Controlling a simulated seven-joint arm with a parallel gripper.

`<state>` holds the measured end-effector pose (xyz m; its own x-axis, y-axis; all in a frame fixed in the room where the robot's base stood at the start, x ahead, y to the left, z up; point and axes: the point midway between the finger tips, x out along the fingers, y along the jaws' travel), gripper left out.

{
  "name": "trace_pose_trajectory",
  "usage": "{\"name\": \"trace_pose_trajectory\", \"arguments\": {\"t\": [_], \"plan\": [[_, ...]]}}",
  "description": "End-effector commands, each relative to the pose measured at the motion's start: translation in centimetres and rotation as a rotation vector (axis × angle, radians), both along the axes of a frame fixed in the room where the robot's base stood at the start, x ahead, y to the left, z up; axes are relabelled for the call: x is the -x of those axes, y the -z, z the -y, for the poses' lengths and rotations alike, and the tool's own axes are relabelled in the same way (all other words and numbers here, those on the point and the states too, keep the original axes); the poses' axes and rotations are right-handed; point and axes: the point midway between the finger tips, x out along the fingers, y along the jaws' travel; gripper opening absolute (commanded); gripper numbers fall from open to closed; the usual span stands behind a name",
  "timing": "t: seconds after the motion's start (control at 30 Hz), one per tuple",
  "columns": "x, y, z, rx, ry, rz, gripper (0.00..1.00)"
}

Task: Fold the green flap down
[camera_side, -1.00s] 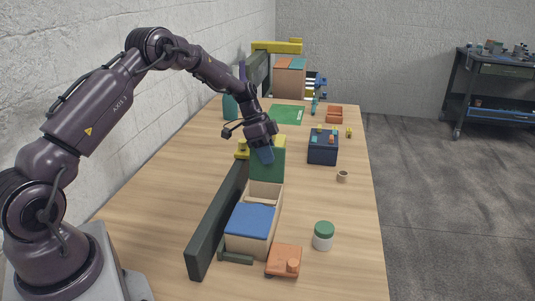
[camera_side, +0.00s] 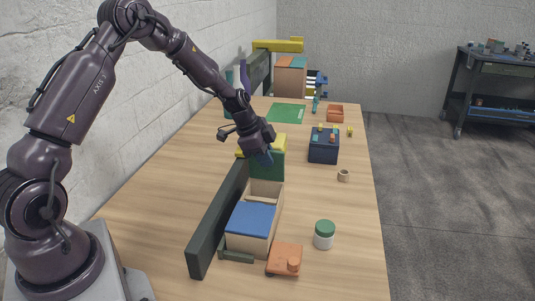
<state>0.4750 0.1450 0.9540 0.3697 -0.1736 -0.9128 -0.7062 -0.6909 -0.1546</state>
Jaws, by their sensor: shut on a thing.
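The green flap (camera_side: 268,168) stands up at the far end of a pale box (camera_side: 250,226). The near part of the box is covered by a flat blue flap (camera_side: 251,217). Between the two flaps the pale inside of the box shows. My gripper (camera_side: 266,158) is at the upper edge of the green flap, shut on it. The gripper's fingers and body hide part of that edge, so the exact grip and the flap's tilt are hard to see.
A long dark green wall (camera_side: 217,223) runs along the box's left side. Yellow parts (camera_side: 278,142) lie just behind the flap. A navy box (camera_side: 323,150), a small cup (camera_side: 343,176), a green-lidded jar (camera_side: 324,235) and an orange block (camera_side: 285,258) stand to the right.

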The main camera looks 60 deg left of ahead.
Motion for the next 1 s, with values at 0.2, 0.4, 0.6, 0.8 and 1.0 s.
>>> {"name": "trace_pose_trajectory", "arguments": {"t": [0.2,0.4,0.6,0.8,1.0], "plan": [[1.4,0.4,1.3,-0.141,0.003,0.144,0.00],[2.4,1.1,2.4,-0.274,0.008,0.278,0.00],[3.2,1.9,3.4,-0.399,0.011,0.406,0.00],[3.8,2.8,3.9,-0.502,0.009,0.511,0.00],[4.1,3.3,4.2,-0.572,0.004,0.584,0.00]]}}
